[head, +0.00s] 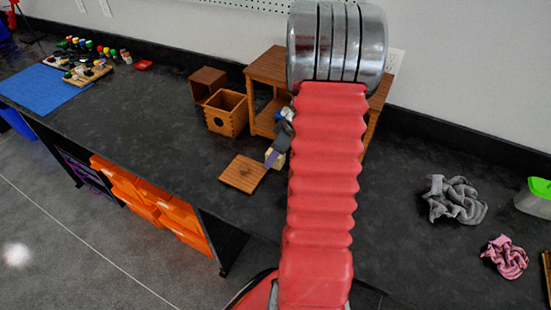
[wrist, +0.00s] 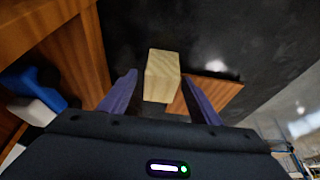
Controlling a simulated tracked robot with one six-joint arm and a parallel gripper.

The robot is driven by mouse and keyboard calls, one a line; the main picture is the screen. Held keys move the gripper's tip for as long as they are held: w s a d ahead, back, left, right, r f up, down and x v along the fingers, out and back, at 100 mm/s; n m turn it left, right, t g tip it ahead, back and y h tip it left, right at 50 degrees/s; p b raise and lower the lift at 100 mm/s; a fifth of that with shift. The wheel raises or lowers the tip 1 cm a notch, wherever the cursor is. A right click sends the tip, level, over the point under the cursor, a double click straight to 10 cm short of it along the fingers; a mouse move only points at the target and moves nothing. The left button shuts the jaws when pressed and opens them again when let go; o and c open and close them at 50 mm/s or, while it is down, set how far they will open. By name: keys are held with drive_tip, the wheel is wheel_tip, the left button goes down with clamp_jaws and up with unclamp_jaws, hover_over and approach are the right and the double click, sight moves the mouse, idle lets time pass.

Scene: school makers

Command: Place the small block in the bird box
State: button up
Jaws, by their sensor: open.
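The small block (wrist: 162,75) is pale wood and sits between the tips of my gripper (wrist: 160,80) in the wrist view. The purple fingers are open, with a narrow gap on either side of it. In the head view the block (head: 276,160) shows beside my gripper (head: 272,154), partly hidden by a finger and my arm. The bird box (head: 228,121) looks to be the open-topped wooden box with a hole in its front, to the left of my gripper. A flat square wooden panel (head: 243,173) lies in front of it; the panel (wrist: 213,93) also shows behind the block in the wrist view.
A wooden cube box (head: 207,82) stands behind the bird box. A wooden stand (head: 267,69) rises behind my arm, close to the gripper. A grey cloth (head: 455,199) and a pink cloth (head: 506,256) lie at right. The dark counter (head: 150,125) is clear left of the box.

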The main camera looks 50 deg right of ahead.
drive_tip(key=shift+c, duration=0.5)
drive_tip(key=c, duration=1.2)
drive_tip(key=shift+o, duration=0.2)
wheel_tip(320, 180, up, 18)
